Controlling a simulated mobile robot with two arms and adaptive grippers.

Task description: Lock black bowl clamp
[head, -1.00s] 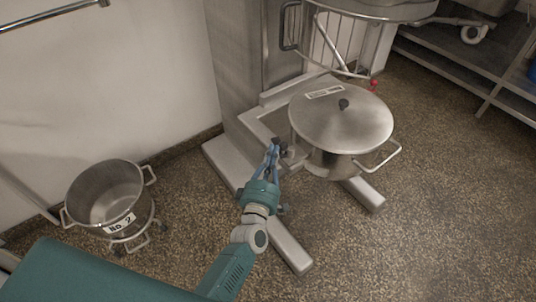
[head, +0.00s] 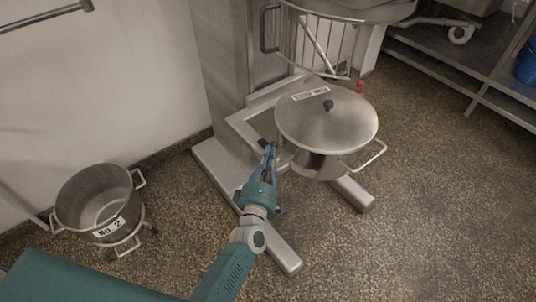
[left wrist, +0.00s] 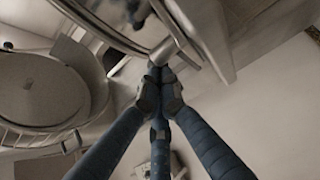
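A small black part, likely the black bowl clamp (head: 264,143), sits at the left side of the lidded steel bowl (head: 326,135), on the mixer frame. My left gripper (head: 269,153) is right at this part and partly overlaps it. In the left wrist view, the blue fingers of my left gripper (left wrist: 160,78) are drawn together at a metal bracket (left wrist: 166,50) beside the bowl's curved rim. Nothing is clearly held between them. Whether the tips touch the clamp is unclear. My right gripper is in neither view.
A steel pot marked No 2 (head: 97,205) stands on a wheeled stand at the left by the wall. The mixer's base legs (head: 352,192) spread on the speckled floor. A steel shelf (head: 466,72) is at the back right. The floor at right is open.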

